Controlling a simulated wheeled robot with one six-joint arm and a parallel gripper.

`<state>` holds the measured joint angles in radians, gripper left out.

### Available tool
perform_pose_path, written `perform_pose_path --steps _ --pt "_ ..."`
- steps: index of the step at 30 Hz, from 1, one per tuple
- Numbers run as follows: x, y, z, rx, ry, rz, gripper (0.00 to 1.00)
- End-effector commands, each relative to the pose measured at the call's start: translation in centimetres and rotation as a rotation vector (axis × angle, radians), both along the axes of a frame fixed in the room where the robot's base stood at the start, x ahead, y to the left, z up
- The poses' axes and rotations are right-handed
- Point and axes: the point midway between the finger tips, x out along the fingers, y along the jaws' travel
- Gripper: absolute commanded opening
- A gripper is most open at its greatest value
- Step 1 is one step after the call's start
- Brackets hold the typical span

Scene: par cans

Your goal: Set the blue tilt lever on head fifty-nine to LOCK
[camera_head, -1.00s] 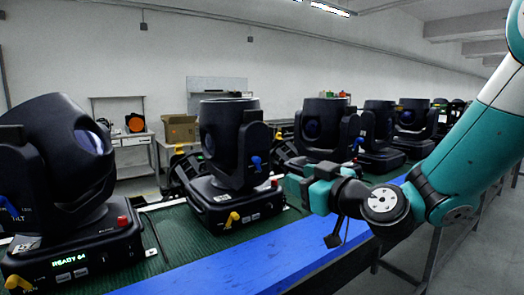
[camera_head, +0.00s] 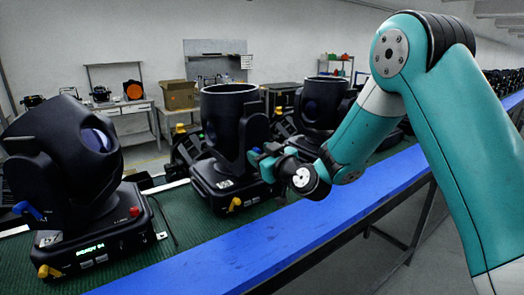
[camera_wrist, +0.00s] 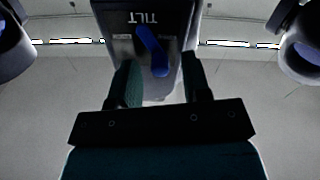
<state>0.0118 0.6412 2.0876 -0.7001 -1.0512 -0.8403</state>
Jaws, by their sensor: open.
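The blue tilt lever (camera_wrist: 153,52) shows in the wrist view on a dark yoke face under an upside-down TILT mark. It slants from upper left to lower right, its lower end towards me. Small labels beside it are too faint to read. My gripper (camera_wrist: 159,68) is open, one finger on each side of the lever's lower end; contact is not clear. That head's number is not readable.
A left head (camera_head: 60,160) with a lit READY display, a blue lever (camera_head: 28,210) and a yellow lever stands nearby. The middle head has a yellow lever (camera_head: 234,204) low down. More heads stand to the right on the green bench. A blue strip (camera_head: 330,222) edges it.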

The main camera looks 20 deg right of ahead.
Motion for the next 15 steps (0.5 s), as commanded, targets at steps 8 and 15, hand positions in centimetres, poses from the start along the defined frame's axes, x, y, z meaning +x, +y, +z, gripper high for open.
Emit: perform_pose_path --steps 8,15 --pt "-0.03 -0.03 -0.03 0.0 0.0 0.0 0.12" --pt "-0.04 -0.05 -0.02 0.003 0.001 0.0 0.0"
